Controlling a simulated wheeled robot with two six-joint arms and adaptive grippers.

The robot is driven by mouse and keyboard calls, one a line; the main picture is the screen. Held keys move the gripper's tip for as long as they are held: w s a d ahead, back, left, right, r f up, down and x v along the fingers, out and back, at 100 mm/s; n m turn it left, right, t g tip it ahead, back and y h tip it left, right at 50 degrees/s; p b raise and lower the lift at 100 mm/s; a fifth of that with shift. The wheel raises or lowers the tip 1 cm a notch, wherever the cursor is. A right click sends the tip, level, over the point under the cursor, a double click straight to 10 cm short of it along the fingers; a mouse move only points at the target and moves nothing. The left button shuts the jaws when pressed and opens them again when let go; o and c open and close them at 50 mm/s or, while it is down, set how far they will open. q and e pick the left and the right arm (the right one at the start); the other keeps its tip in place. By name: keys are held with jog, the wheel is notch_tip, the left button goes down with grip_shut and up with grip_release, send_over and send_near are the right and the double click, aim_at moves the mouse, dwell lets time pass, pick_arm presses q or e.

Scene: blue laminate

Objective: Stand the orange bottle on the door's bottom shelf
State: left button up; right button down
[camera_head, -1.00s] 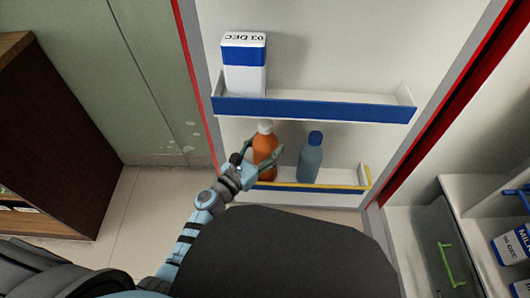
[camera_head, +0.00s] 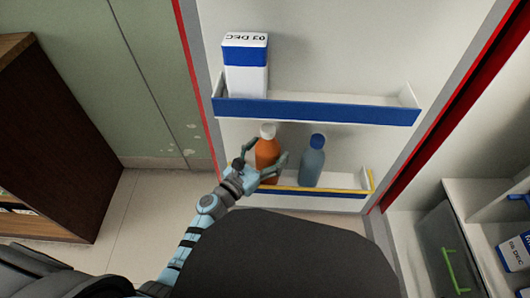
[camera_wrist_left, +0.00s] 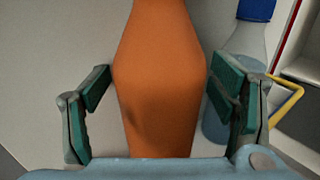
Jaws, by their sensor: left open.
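The orange bottle (camera_head: 267,150) with a white cap stands upright at the left end of the door's bottom shelf (camera_head: 335,190), which has a yellow rim. My left gripper (camera_head: 263,163) is open around the bottle, one finger on each side. In the left wrist view the orange bottle (camera_wrist_left: 160,80) fills the space between the fingers of the left gripper (camera_wrist_left: 160,95), with small gaps beside the pads. The bottle's base is hidden by the gripper and the shelf front. My right gripper is not in view.
A blue bottle (camera_head: 312,162) stands on the same shelf, just right of my gripper's right finger. A white and blue carton (camera_head: 246,68) stands on the upper shelf (camera_head: 320,110) above. Free shelf room lies right of the blue bottle.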

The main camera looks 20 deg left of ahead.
pick_arm(q)
jog(key=shift+r, duration=0.1)
jog(key=shift+s+a, duration=0.15)
jog(key=shift+s, duration=0.1)
jog(key=v, duration=1)
jog(key=s+a+f+n+g+y, duration=0.2)
jog(key=a+f+n+y, duration=0.1)
jog(key=f+n, duration=0.45)
jog(key=s+a+f+n+g+y, duration=0.1)
jog(key=s+a+f+n+y, duration=0.15)
jog(key=f+n, duration=0.5)
jog(key=s+a+f+n+g+y, duration=0.25)
jog(key=a+f+n, duration=0.2)
jog(key=n, duration=0.45)
jog(key=s+d+f+n+g, duration=0.1)
jog(key=s+f+n+g, duration=0.6)
jog(key=s+f+n, duration=0.6)
jog(key=s+n, duration=0.3)
jog(key=shift+s+d+f+n+h, duration=0.2)
jog(key=shift+f+n+h, duration=0.1)
jog(key=shift+f+n, duration=0.1)
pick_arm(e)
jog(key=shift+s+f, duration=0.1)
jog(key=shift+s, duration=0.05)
pick_arm(q)
jog(key=shift+g, duration=0.25)
